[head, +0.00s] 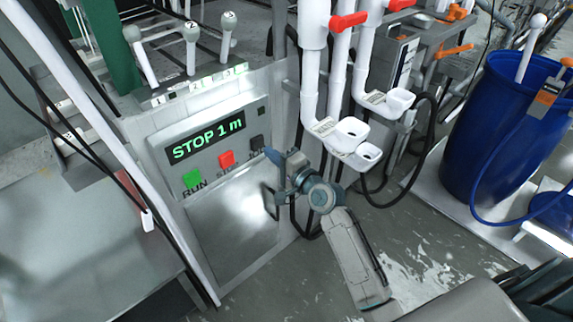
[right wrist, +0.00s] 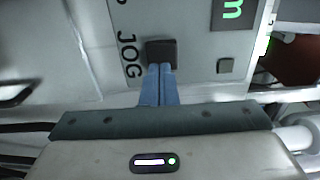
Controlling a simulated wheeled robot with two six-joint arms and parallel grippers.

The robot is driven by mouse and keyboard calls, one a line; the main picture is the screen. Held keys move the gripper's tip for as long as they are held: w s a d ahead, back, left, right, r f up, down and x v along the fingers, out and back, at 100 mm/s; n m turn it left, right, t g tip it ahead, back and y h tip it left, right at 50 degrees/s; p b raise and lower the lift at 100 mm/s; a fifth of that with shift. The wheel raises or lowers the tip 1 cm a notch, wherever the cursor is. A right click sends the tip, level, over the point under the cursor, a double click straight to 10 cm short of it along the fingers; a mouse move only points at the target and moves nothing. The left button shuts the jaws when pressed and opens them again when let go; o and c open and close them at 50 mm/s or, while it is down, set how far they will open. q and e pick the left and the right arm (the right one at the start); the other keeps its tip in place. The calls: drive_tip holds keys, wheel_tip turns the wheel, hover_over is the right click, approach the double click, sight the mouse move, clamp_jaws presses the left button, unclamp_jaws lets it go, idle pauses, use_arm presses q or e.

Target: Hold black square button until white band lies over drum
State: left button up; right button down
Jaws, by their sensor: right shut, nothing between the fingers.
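The black square button (head: 257,143) sits on the grey control panel, right of the red button, and the wrist view shows it (right wrist: 161,52) beside the word JOG. My right gripper (head: 270,156) is shut and empty. In the wrist view its blue fingertips (right wrist: 160,68) meet the button's lower edge; I cannot tell whether they press it. The display (head: 207,138) reads "STOP 1 m". A long white strip (head: 120,150) runs down left of the panel; I cannot tell whether it is the band. I cannot make out the drum. My left gripper is not in view.
A green RUN button (head: 192,179) and a red button (head: 226,159) are left of the black one. A looped handle (head: 270,202) is below. White pipes with funnel cups (head: 351,133) stand close right. A blue barrel (head: 495,135) is farther right.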

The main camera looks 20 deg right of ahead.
sight(257, 143)
drive_tip(key=shift+x, duration=1)
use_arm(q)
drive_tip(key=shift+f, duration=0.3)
use_arm(e)
drive_tip(key=shift+w+a, duration=0.1)
drive_tip(key=shift+w, duration=0.15)
